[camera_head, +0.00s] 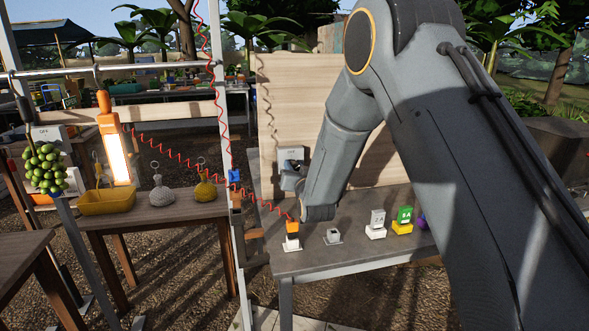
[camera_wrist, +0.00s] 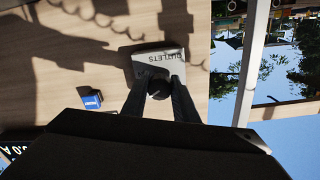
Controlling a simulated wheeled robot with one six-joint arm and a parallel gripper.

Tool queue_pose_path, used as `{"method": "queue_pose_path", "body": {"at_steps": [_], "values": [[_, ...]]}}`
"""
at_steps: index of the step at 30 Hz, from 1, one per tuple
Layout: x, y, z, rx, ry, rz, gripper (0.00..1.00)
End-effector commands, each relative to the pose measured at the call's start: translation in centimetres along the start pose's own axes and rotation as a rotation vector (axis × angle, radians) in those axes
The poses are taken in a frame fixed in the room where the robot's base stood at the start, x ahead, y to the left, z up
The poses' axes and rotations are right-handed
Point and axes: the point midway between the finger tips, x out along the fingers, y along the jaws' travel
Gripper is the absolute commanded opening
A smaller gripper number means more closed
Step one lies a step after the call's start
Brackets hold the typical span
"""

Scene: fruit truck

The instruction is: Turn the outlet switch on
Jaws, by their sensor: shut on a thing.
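The outlet box (camera_head: 291,154) is a light grey box on the upright wooden panel (camera_head: 283,100). In the wrist view the box (camera_wrist: 148,59) carries the word OUTLETS, seen upside down. My gripper (camera_wrist: 160,84) reaches the box, with its two dark fingers on either side of a dark round switch knob (camera_wrist: 159,90) on its face. The fingers are shut on the knob, though they and the shadow hide much of it. In the head view my gripper (camera_head: 290,180) is small and partly hidden by my arm, so the switch's position cannot be told.
Below the panel, a table (camera_head: 320,260) holds an orange-and-white block (camera_head: 292,236) with a red coiled cord, a small white socket (camera_head: 332,236) and several coloured blocks. A small blue block (camera_wrist: 92,101) shows beside the box. Left stands another table with a yellow tray (camera_head: 106,202).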

Motion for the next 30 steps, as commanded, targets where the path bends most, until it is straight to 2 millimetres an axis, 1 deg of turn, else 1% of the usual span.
{"method": "queue_pose_path", "body": {"at_steps": [1, 2, 4, 5, 13, 16, 20, 24, 27, 30], "values": [[0.0, 0.1, -0.1, 0.000, 0.001, 0.001, 0.04], [0.0, 0.1, -0.1, 0.000, 0.001, 0.001, 0.31], [0.0, 0.1, -0.1, 0.000, 0.001, 0.001, 0.43], [0.0, 0.0, -0.1, 0.000, 0.001, 0.001, 0.45], [-0.1, 0.0, 0.0, 0.000, 0.000, 0.000, 0.45], [-0.7, 0.0, 0.0, 0.000, -0.001, 0.000, 0.45], [-2.5, 0.0, 0.0, 0.000, 0.000, 0.000, 0.45], [-4.9, 0.0, 0.0, 0.000, 0.000, 0.000, 0.45], [-6.3, 0.0, 0.0, 0.000, 0.001, 0.000, 0.45], [-7.2, 0.0, 0.0, 0.000, 0.000, 0.001, 0.45]]}}
